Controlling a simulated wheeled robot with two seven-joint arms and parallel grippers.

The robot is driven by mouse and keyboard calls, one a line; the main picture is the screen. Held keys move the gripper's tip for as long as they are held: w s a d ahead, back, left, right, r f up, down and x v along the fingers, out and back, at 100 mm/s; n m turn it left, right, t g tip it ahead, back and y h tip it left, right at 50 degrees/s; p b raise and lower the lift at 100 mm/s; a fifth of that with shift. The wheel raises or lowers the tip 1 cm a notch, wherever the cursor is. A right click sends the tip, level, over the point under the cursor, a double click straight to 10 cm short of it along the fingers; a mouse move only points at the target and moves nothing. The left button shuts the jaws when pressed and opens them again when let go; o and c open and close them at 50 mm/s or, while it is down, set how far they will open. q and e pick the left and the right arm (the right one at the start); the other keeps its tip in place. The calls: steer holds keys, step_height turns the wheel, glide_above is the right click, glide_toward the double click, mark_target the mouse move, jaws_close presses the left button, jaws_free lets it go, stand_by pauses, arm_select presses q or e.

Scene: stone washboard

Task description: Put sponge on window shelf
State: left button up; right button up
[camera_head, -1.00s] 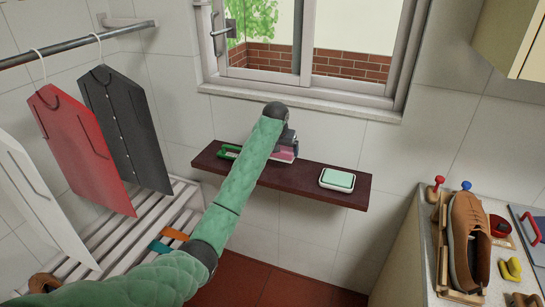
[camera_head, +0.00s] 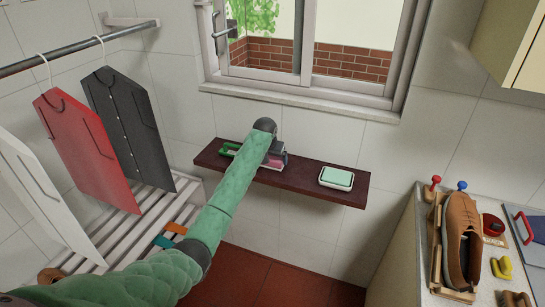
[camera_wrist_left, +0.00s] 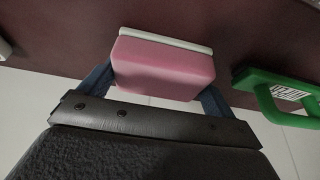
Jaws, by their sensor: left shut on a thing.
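The dark red-brown window shelf (camera_head: 308,180) is fixed to the tiled wall below the window. A pink sponge (camera_wrist_left: 165,68) with a white layer shows in the left wrist view, between the blue fingers of my left gripper (camera_wrist_left: 158,88). The gripper is shut on it. In the head view the pink sponge (camera_head: 277,161) shows partly behind my wrist, at the shelf's middle. The sponge is over or at the shelf's front edge; I cannot tell whether it rests on the surface. My right gripper is not in view.
A soap in a white dish (camera_head: 336,178) sits at the right. A counter with a brown shoe (camera_head: 462,240) stands at right. Shirts hang at left.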

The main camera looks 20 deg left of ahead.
arm_select(q)
steer(key=o, duration=0.6)
steer(key=shift+r, duration=0.1)
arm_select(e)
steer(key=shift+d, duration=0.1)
arm_select(q)
steer(key=shift+s+r, duration=0.1)
steer(key=shift+r, duration=0.15)
steer(key=b+v, duration=0.3)
steer(key=v, duration=0.8)
steer(key=shift+s+r, duration=0.1)
steer(key=shift+r, duration=0.05)
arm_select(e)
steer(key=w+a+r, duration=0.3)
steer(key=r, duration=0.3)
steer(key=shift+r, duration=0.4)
